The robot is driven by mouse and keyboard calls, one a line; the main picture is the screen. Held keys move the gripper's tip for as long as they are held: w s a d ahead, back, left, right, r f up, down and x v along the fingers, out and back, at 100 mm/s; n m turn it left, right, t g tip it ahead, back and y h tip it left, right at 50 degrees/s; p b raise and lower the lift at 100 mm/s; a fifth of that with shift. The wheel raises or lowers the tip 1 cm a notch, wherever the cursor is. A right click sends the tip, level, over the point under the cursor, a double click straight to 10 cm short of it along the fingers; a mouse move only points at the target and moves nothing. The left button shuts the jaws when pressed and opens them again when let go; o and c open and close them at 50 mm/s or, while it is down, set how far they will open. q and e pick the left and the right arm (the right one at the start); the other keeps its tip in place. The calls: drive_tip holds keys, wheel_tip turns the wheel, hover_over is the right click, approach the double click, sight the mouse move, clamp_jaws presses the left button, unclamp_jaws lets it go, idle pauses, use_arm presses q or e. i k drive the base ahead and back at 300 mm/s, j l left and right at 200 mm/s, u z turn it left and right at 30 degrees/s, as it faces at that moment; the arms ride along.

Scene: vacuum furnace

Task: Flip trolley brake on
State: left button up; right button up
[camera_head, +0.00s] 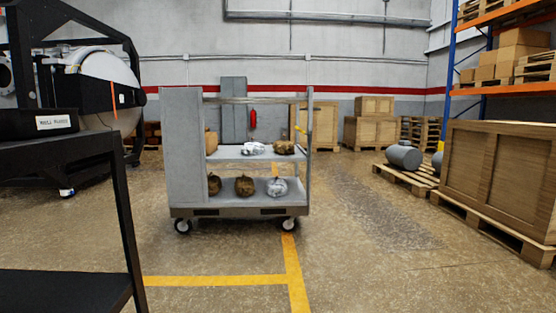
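A grey metal trolley (183,150) stands upright on the floor a little left of the picture's middle, some distance ahead. It has a tall solid panel on its left side, two shelves and dark wheels. Several brown and silvery lumps lie on the shelves. Neither of my grippers is in view.
A black table frame (120,200) stands near on the left, before a large furnace (95,75). Wooden crates (500,175) on pallets and an orange-blue rack (455,60) stand on the right. A grey cylinder (404,157) lies on a pallet. The floor before the trolley is clear, with yellow lines.

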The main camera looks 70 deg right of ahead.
sight(300, 130)
drive_tip(key=z, duration=2.35)
drive_tip(key=i+l, duration=0.2)
drive_tip(key=i, duration=0.25)
drive_tip(key=i+l, duration=0.2)
drive_tip(key=i, duration=0.25)
drive_tip(key=i+l, duration=0.15)
drive_tip(key=i, duration=0.3)
drive_tip(key=i+l, duration=0.2)
drive_tip(key=i, duration=0.25)
drive_tip(key=i+l, duration=0.2)
drive_tip(key=i, duration=0.25)
drive_tip(key=i+l, duration=0.2)
drive_tip(key=i, duration=0.3)
